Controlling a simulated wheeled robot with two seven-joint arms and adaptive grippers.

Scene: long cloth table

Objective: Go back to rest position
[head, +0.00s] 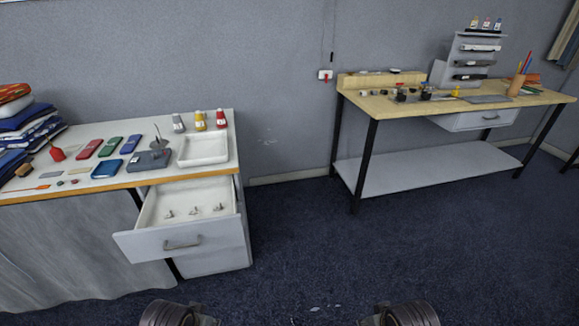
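Only two dark rounded parts of my own arms show at the bottom edge of the head view, one left of the middle and one right of it. Neither gripper's fingers can be seen, so whether they hold anything is hidden. Both visible arm parts are low and apart from the long cloth table (105,184) at the left. The drawer (150,243) under that table's right end stands pulled out, with several small metal pieces lying inside.
A white tray (203,163), several bottles and coloured cases stand on the cloth table. Folded fabrics (25,125) are stacked at its left end. A wooden workbench (455,106) with a shut drawer (485,119) stands at the back right. Blue carpet (310,240) between them is clear.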

